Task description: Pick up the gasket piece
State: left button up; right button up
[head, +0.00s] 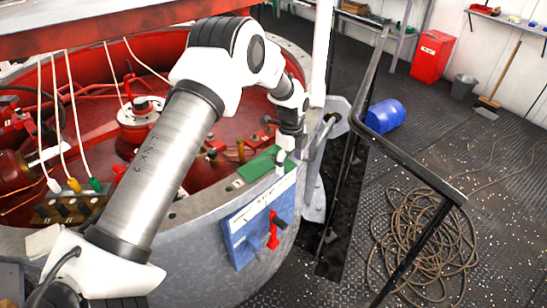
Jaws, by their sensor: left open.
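A flat green piece (256,166), which looks like the gasket piece, lies on the rim of the large round red-lined housing. My left arm reaches over the housing from the left, and its gripper (283,152) points down at the right end of the green piece. The left gripper is open. Its fingertips are small here and partly overlap the piece's right edge, so I cannot tell whether they touch it. My right gripper is not in view.
A blue panel with a red handle (273,232) hangs on the housing's outer wall below the rim. A dark metal railing (405,155) stands close on the right. A coiled rope (425,240) and a blue drum (385,116) lie on the deck beyond.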

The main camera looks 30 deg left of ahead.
pick_arm(q)
jog(key=shift+a+f, duration=0.15)
jog(key=shift+a, duration=0.05)
jog(key=shift+f, duration=0.15)
jog(key=c, duration=1.2)
jog(key=shift+c, duration=0.2)
